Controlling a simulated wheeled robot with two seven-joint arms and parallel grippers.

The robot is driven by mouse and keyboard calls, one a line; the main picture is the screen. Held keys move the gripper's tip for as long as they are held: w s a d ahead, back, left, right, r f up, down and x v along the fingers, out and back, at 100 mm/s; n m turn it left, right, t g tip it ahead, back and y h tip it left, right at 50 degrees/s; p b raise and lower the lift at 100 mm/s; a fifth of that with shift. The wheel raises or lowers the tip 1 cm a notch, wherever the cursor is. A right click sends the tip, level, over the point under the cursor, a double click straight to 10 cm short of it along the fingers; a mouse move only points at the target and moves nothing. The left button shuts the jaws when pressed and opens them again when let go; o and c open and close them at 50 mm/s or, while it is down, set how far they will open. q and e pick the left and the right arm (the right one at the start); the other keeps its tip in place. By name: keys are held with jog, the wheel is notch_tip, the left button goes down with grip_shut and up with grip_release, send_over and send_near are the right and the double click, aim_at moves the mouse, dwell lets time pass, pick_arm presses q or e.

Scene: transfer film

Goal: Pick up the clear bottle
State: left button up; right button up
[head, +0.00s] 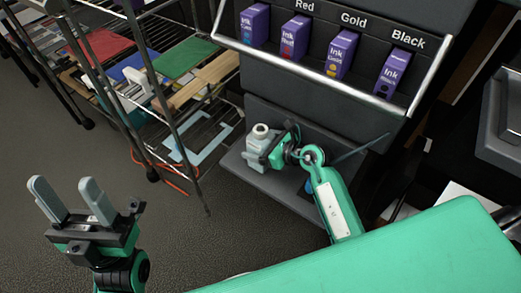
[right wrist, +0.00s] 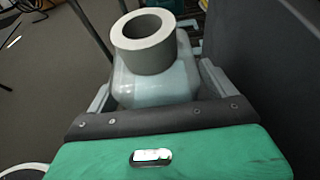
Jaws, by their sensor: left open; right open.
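The clear bottle (head: 258,139), pale and translucent with a wide round grey neck, stands upright on the low dark shelf (head: 238,164) of the ink stand in the head view. My right gripper (head: 262,153) is at the bottle, with its fingers on either side of it. In the right wrist view the bottle (right wrist: 150,78) sits between the two open fingers, its open mouth facing up. Whether the fingers touch it cannot be told. My left gripper (head: 66,197) is open and empty over the floor at the lower left.
Purple ink boxes (head: 343,54) stand in a row on the rack above, with labels Red, Gold and Black. A wire shelf (head: 203,135) with coloured sheets is left of the bottle. Bare floor (head: 185,225) lies between my grippers.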

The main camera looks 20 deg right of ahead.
jog(key=c, duration=1.4)
jog(key=shift+r, duration=0.1)
jog(key=shift+c, duration=0.2)
jog(key=shift+r, duration=0.1)
